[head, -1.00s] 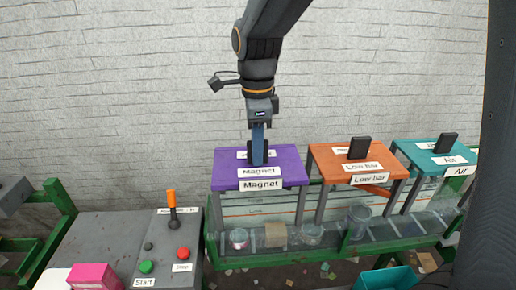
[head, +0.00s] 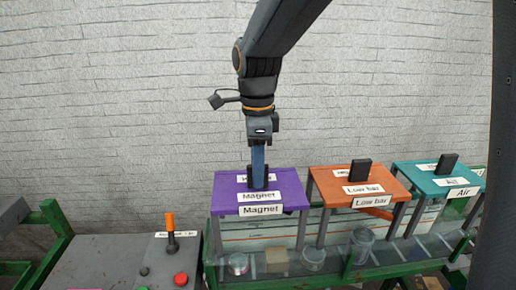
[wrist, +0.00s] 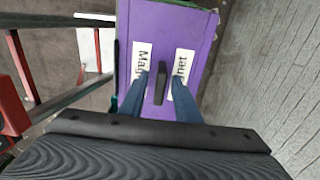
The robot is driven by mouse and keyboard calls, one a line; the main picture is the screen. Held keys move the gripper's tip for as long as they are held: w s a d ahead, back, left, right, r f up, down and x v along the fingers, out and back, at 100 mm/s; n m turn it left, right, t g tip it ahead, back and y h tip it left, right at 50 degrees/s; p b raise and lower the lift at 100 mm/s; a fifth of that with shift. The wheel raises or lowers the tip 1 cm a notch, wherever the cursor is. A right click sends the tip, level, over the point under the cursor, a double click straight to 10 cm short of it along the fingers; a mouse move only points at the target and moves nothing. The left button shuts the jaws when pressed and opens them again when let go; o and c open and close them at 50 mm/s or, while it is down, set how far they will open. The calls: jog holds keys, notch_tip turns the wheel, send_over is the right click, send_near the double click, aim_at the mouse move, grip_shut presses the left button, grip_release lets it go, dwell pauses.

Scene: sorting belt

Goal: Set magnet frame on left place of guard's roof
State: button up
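The magnet frame (head: 228,196), a purple-topped frame with "Magnet" labels and a dark upright handle, stands at the left of the row above the guarded belt. Its top also shows in the wrist view (wrist: 196,28). My gripper (wrist: 158,84) points straight down over it, with one blue finger on each side of the black handle (wrist: 161,82). Narrow gaps show between fingers and handle, so it looks open. The guard (head: 290,226) is the clear-walled structure along the belt under the frames. Whether the frame's feet rest on its roof is hard to tell.
An orange "Low bar" frame (head: 335,186) stands close to the right, then a teal "Air" frame (head: 425,182). Clear jars (head: 362,242) and a tan block (head: 277,260) are on the belt. A control box with an orange-topped lever (head: 170,222) is at left.

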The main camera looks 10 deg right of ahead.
notch_tip(320, 180, up, 11)
jog(key=b, duration=0.3)
jog(key=shift+f, duration=0.1)
